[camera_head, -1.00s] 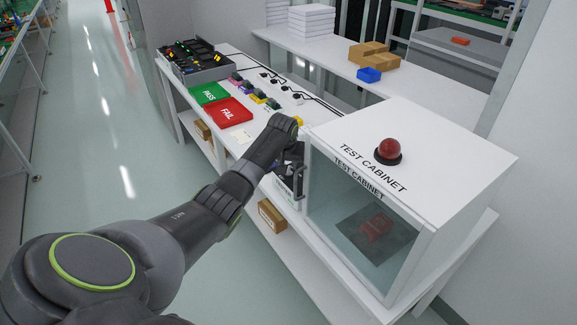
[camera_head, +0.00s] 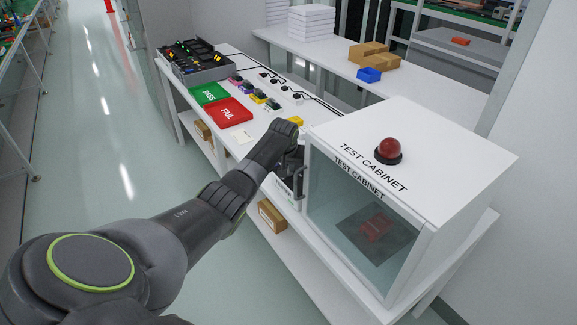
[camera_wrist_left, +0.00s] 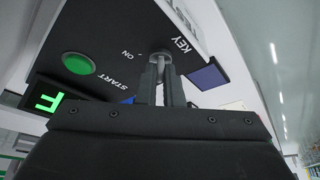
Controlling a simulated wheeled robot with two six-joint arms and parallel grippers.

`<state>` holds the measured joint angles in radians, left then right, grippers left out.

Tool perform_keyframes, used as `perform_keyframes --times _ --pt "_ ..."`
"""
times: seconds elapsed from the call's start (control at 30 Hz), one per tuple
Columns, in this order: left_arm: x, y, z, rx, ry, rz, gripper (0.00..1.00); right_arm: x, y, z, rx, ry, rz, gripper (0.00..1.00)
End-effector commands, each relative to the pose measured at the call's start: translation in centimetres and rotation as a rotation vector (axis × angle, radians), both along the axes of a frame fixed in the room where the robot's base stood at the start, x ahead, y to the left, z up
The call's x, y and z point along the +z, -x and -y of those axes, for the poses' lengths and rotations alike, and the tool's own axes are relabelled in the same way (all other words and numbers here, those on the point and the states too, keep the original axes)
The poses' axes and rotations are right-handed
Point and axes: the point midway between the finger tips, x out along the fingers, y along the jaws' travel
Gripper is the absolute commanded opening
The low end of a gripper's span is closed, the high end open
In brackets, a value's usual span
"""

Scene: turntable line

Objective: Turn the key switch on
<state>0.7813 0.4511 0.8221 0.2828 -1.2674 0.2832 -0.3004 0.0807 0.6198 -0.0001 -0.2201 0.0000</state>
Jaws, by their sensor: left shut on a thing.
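The key switch (camera_wrist_left: 160,56) shows in the left wrist view as a round metal piece beside the printed words KEY and ON. My left gripper (camera_wrist_left: 160,82) is shut on the key, with its fingertips at the switch. The exact angle of the key is hard to tell behind the fingers. In the head view my left gripper (camera_head: 297,172) is at the left side of the white test cabinet (camera_head: 450,158), mostly hidden by my own wrist. My right gripper is in no view.
A green START button (camera_wrist_left: 78,63) and a lit green display (camera_wrist_left: 46,101) are near the key. The cabinet has a glass door (camera_head: 350,215) and a red dome lamp (camera_head: 388,150) on top.

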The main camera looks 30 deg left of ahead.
Motion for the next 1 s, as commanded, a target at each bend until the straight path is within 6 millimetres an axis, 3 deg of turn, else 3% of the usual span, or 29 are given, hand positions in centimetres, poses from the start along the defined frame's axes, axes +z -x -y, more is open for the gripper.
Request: perform_keyframes --times 0.47,0.77,1.0 --pt "0.1 0.0 -0.1 -0.125 0.0 0.0 0.0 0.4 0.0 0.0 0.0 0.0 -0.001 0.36" --pt "-0.1 0.0 -0.4 -0.381 0.001 0.0 0.0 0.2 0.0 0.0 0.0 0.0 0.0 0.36" --pt "-0.3 -0.1 -0.5 -0.61 0.0 0.002 0.0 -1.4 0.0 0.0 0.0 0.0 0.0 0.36"
